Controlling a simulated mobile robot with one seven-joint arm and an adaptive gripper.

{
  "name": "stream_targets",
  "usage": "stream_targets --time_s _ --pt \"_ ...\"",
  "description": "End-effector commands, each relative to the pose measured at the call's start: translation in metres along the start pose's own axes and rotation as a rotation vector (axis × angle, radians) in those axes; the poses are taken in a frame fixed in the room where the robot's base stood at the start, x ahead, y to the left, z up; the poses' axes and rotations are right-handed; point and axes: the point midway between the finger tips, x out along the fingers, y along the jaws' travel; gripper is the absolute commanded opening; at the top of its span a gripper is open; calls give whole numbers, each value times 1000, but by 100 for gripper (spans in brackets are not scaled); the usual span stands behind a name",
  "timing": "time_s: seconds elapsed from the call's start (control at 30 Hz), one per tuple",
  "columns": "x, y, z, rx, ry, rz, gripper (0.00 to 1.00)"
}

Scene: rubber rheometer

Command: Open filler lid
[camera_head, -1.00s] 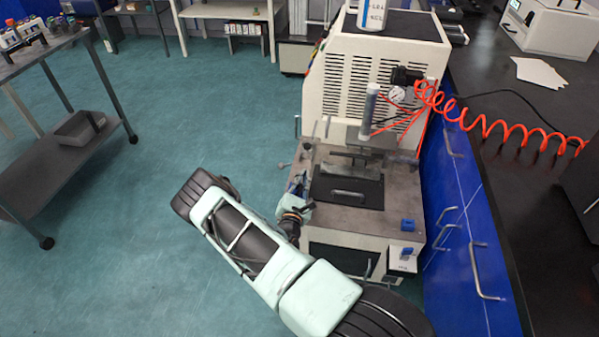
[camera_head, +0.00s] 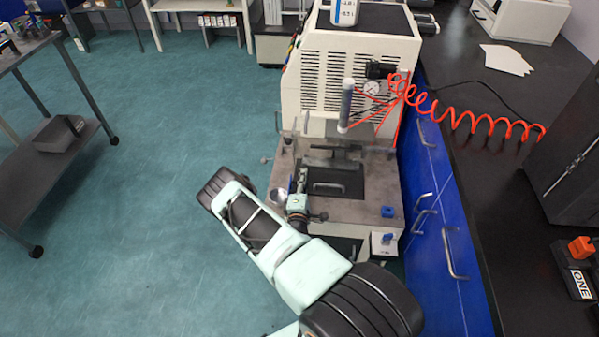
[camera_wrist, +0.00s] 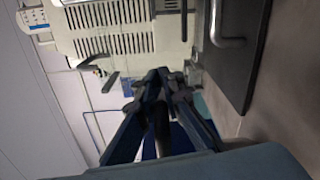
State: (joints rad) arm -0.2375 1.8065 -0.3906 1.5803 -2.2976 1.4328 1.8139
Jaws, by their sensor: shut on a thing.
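A dark plate with a metal bar handle (camera_head: 328,187) lies on the front deck of the rheometer (camera_head: 360,115). The same handle shows large in the wrist view (camera_wrist: 226,42). No part is clearly marked as the filler lid. My gripper (camera_head: 301,176) is low over the deck, just left of the plate. In the wrist view its fingers (camera_wrist: 162,78) converge on a dark rod-like thing (camera_wrist: 162,125); what this belongs to is unclear.
A clear guard and a grey vertical cylinder (camera_head: 346,105) stand behind the plate. A coiled orange hose (camera_head: 470,122) runs to the right-hand bench. A blue button (camera_head: 387,211) sits at the deck's right front. Open floor lies to the left.

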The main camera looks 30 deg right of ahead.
Motion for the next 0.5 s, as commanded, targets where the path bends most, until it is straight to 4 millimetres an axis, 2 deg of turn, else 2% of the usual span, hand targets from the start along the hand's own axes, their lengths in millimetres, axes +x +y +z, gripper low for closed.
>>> stream_targets --time_s 0.23,0.5 --pt "-2 -13 9 152 -3 -8 0" --pt "-2 -19 11 236 0 -8 0"
